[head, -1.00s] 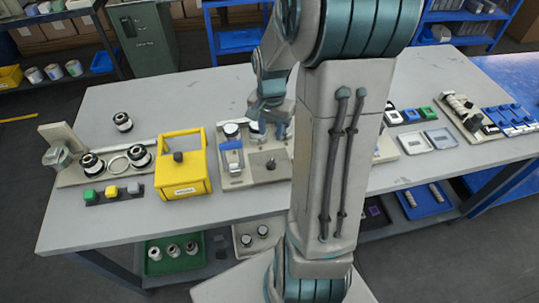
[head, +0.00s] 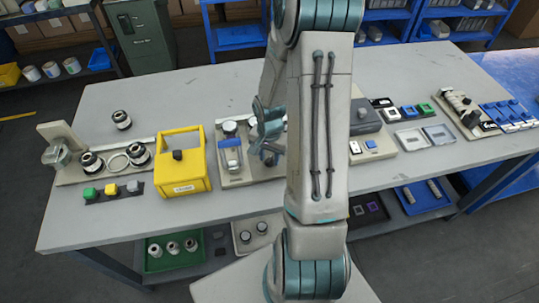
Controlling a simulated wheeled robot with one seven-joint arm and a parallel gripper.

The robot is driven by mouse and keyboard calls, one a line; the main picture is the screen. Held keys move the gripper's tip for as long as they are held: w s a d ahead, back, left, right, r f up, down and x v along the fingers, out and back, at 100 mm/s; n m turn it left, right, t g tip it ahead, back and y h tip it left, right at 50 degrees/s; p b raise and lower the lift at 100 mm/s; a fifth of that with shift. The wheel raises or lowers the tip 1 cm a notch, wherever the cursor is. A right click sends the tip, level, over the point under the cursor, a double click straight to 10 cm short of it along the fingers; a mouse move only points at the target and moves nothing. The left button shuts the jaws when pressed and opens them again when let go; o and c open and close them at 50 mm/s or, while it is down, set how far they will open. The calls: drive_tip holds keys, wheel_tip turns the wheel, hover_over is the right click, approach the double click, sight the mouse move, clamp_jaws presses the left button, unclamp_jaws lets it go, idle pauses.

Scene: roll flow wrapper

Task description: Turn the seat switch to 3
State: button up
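My gripper (head: 270,152) is low over the right part of a pale base plate (head: 236,181) in the middle of the table. My arm and wrist hide much of that part, and the fingertips are too small to tell apart. The left part of the plate carries a blue and clear block (head: 230,155) and a round dark-and-white knob (head: 230,128). No switch marked with numbers can be read, so I cannot tell which part is the seat switch or where it points.
A yellow frame box (head: 183,186) stands left of the plate. Further left are rollers (head: 139,156) and a button strip (head: 112,191). Right of my arm are a grey box (head: 365,117) and a white panel (head: 370,148). The table's front left (head: 80,225) is clear.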

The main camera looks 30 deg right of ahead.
clamp_jaws()
drive_tip(key=shift+n, duration=0.3)
drive_tip(key=shift+n+b, duration=0.3)
drive_tip(key=shift+n, duration=2.7)
unclamp_jaws()
